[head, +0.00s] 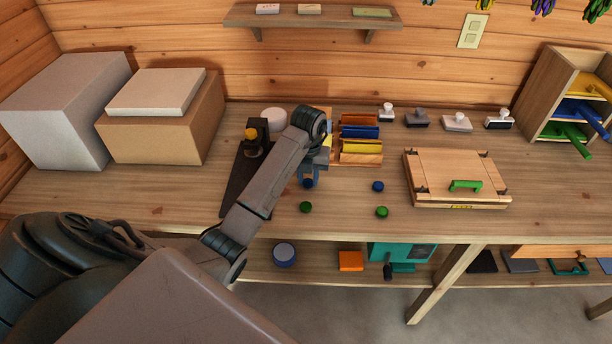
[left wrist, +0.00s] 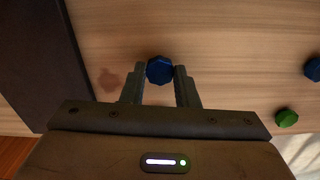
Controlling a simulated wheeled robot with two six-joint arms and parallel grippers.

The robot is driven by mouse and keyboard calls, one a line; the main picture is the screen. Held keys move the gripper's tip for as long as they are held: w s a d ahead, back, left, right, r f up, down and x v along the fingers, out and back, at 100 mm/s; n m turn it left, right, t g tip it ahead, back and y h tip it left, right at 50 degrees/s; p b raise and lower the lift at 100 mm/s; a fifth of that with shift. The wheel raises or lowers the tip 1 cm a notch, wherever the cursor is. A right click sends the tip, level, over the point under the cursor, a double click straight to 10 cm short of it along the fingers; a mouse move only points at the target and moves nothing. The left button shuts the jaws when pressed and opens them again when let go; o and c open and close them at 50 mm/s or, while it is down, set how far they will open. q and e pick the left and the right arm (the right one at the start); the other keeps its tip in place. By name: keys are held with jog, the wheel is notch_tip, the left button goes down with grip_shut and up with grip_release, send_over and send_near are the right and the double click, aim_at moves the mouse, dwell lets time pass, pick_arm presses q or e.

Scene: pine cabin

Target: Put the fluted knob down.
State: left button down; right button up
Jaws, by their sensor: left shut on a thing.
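A dark blue fluted knob (left wrist: 160,70) sits between the two fingertips of my left gripper (left wrist: 160,86) in the left wrist view. The fingers are shut on it, one on each side. In the head view my left gripper (head: 309,172) points down over the front part of the bench, and the knob (head: 308,183) shows small and partly hidden at its tips. Bare wood lies under and around it. I cannot tell whether the knob touches the bench top. My right gripper is not in view.
Loose on the bench (head: 340,222) are a green knob (head: 306,207) close in front, a blue knob (head: 377,186) to the right and another green knob (head: 381,212). A dark-based tool (head: 240,180) stands left. A wooden box (head: 456,177) with a green handle lies right.

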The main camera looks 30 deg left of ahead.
pick_arm(q)
jog(key=shift+f, duration=0.2)
jog(key=c, duration=1.5)
grip_release()
jog(key=o, duration=0.4)
jog(key=shift+a+f, duration=0.1)
jog(key=shift+a, duration=0.15)
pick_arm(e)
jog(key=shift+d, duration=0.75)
pick_arm(q)
jog(key=shift+d, duration=0.15)
jog(key=shift+r+p, duration=0.4)
jog(key=shift+r, duration=0.25)
notch_tip(320, 180, up, 11)
jog(key=p, duration=1)
jog(key=shift+r+p, duration=0.15)
jog(key=shift+p, duration=0.15)
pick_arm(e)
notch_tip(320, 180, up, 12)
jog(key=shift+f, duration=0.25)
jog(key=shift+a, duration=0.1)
